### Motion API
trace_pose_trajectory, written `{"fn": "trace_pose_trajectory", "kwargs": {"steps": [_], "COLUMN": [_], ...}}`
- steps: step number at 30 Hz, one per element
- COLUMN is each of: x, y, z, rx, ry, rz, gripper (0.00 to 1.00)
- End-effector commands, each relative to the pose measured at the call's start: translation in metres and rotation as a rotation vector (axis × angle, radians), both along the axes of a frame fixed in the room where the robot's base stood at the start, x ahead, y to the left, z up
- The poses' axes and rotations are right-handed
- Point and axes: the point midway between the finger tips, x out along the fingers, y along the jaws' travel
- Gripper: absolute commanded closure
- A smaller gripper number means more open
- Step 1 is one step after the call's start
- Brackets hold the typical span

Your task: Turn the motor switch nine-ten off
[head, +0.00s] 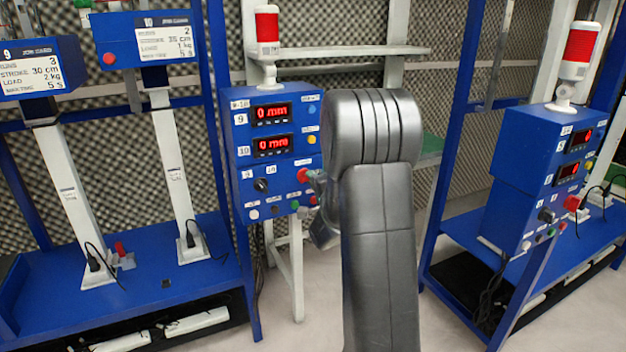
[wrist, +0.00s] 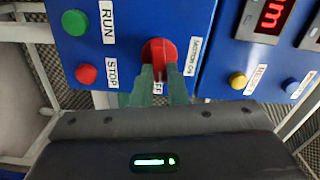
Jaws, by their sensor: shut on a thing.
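The red motor switch (wrist: 158,47), beside a label reading MOTOR ON, sits on the blue 9-10 control box (head: 240,160). In the head view the red switch (head: 303,175) shows at the right of the box's lower part. My gripper (wrist: 160,76) is shut on the switch, with its two green-grey fingers on either side of its handle. The fingers hide part of the handle, so its exact angle is hard to tell. In the head view my gripper (head: 317,183) is at the switch, partly hidden by my arm.
Near the switch are a green RUN button (wrist: 75,22), a red STOP button (wrist: 87,74), a yellow RESET button (wrist: 237,80) and a blue button (wrist: 290,85). A similar blue box (head: 525,180) stands right. Blue frames (head: 225,180) flank the box.

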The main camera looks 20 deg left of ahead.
Motion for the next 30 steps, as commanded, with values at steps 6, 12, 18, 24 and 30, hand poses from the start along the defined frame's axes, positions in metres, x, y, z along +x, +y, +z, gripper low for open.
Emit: {"fn": "trace_pose_trajectory", "kwargs": {"steps": [6, 12, 18, 24, 30], "x": [0.0006, 0.0004, 0.0005, 0.0004, 0.0004], "y": [-0.0005, -0.0005, -0.0005, -0.0005, -0.0005], "z": [-0.0012, -0.0019, -0.0021, -0.0022, -0.0023], "rx": [0.075, 0.114, 0.127, 0.129, 0.128], "ry": [0.09, 0.134, 0.149, 0.15, 0.15], "rz": [-0.001, -0.001, -0.001, -0.001, -0.001], "gripper": [1.0, 1.0, 1.0, 1.0, 0.76]}}
